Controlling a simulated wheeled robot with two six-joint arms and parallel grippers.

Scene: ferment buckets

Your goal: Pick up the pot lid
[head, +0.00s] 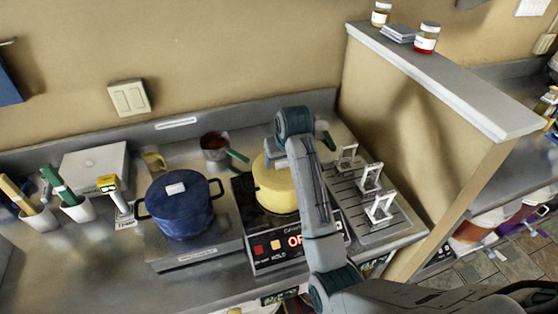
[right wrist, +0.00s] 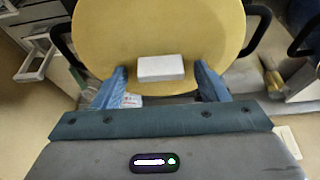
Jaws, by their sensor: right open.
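A yellow pot (head: 274,192) stands on the black cooker, partly hidden behind my right arm. Its round yellow lid (right wrist: 160,30) fills the top of the right wrist view, with a white block handle (right wrist: 161,68) near the lower edge. My right gripper (right wrist: 161,72) is open. Its two blue fingers flank the handle with a gap on each side, and I see no contact. In the head view my right arm reaches over the yellow pot, and the fingertips are hard to make out. My left gripper is out of view.
A blue pot (head: 180,207) with a white lid handle stands left of the cooker (head: 272,250). A small saucepan (head: 216,150) sits behind. A rack (head: 369,200) with white stands is to the right, beside a partition (head: 450,75) with jars on top.

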